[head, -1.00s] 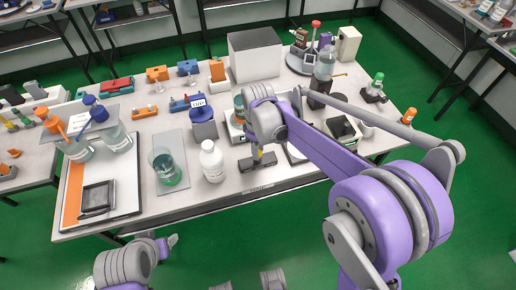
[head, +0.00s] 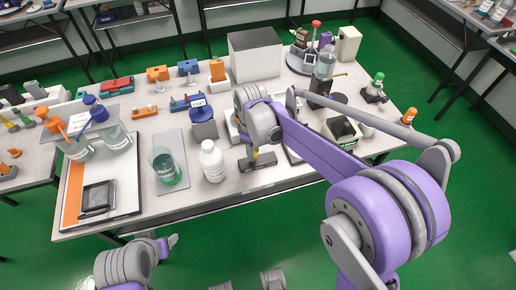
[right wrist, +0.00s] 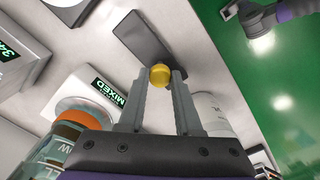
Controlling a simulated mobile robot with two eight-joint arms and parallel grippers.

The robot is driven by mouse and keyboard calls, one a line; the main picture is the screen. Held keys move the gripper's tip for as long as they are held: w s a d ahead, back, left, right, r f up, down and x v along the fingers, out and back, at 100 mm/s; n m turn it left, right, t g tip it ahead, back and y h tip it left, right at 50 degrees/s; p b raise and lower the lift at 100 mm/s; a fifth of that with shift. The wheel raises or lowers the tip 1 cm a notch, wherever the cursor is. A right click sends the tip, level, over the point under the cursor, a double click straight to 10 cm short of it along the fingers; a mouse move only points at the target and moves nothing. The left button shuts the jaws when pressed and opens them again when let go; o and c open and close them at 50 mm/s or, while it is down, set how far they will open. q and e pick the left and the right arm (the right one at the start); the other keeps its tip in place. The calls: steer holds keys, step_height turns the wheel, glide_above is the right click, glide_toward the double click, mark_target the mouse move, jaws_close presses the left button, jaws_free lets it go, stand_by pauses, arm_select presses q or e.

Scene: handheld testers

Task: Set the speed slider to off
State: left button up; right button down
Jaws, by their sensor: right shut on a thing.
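The slider unit is a dark grey, flat block (head: 258,164) near the front edge of the bench; I take it to be the speed slider. Its round yellow knob (right wrist: 160,75) shows in the right wrist view, with the grey slab (right wrist: 142,38) beyond it. My right gripper (right wrist: 159,84) is shut on the knob, one finger on each side. In the head view, the wrist hides part of the gripper and the knob (head: 256,153). Any markings on the slider cannot be read. My left gripper (head: 172,241) is low in the head view, away from the bench, its jaws unclear.
A white bottle (head: 212,162) stands just left of the slider. A beaker with green liquid (head: 166,167) is further left. A device with a lit "MIXED" display (right wrist: 108,92) is close to the right gripper. A large grey box (head: 255,55) stands behind.

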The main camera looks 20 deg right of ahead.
steer(key=a, duration=0.3)
steer(key=shift+d, duration=0.1)
steer(key=c, duration=0.6)
jaws_free()
steer(key=shift+r, duration=0.1)
step_height(320, 180, up, 11)
steer(key=shift+f+p, duration=0.2)
steer(key=shift+p, duration=0.3)
